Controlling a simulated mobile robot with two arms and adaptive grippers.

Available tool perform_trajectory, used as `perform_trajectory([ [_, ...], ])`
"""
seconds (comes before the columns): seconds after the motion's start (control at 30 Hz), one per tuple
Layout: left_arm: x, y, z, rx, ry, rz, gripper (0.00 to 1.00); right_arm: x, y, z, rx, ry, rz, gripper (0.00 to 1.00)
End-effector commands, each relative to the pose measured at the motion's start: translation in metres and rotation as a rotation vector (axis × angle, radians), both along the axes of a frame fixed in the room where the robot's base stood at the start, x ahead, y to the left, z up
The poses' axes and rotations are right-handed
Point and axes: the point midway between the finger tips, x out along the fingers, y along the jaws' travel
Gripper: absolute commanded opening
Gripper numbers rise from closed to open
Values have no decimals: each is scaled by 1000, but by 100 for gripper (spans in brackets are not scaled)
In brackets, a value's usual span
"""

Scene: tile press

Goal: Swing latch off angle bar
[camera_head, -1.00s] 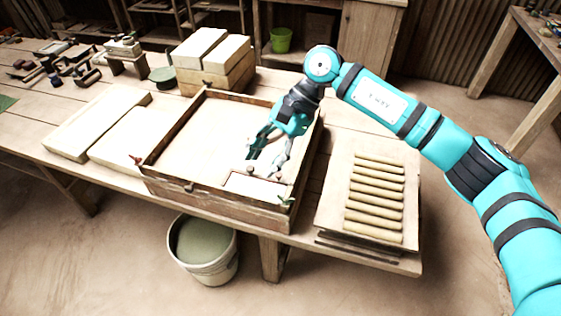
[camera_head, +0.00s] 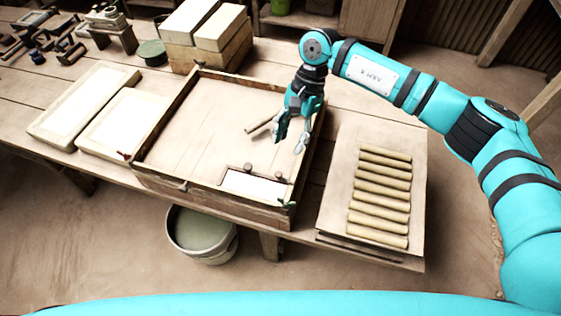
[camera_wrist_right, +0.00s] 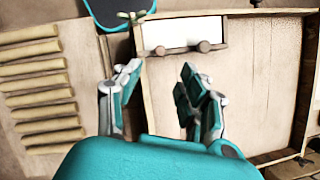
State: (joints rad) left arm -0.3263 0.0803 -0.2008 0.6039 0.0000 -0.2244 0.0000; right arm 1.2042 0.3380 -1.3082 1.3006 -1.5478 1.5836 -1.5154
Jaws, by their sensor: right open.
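A shallow wooden frame box (camera_head: 190,187) stands on the bench, with a red latch (camera_head: 125,156) at its front left corner and a green latch (camera_head: 288,204) at its front right corner. The green latch (camera_wrist_right: 133,17) also shows in the right wrist view, ahead of my fingers. I cannot make out an angle bar for certain. My right gripper (camera_head: 290,140) is open and empty over the box's right side, behind the green latch. In the wrist view its fingers (camera_wrist_right: 157,95) are apart. My left gripper is out of view.
A white panel (camera_head: 254,187) with two knobs sits in the box's front right corner. A short stick (camera_head: 262,123) shows beside my right gripper. A board (camera_head: 337,210) with several clay rolls is at right. Pale slabs (camera_head: 65,110) lie at left; a bucket (camera_head: 205,250) stands below.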

Motion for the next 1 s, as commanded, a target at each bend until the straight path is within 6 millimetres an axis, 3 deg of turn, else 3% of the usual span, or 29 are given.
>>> perform_trajectory([
  [0.33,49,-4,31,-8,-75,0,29,-22,18,-63,0,4,1,41],
  [0.57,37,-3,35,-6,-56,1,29,-27,24,-84,1,2,0,41],
  [0.87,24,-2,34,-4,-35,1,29,-28,24,-88,1,1,0,41],
  [1.0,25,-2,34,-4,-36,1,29,-28,24,-88,1,1,0,26],
])
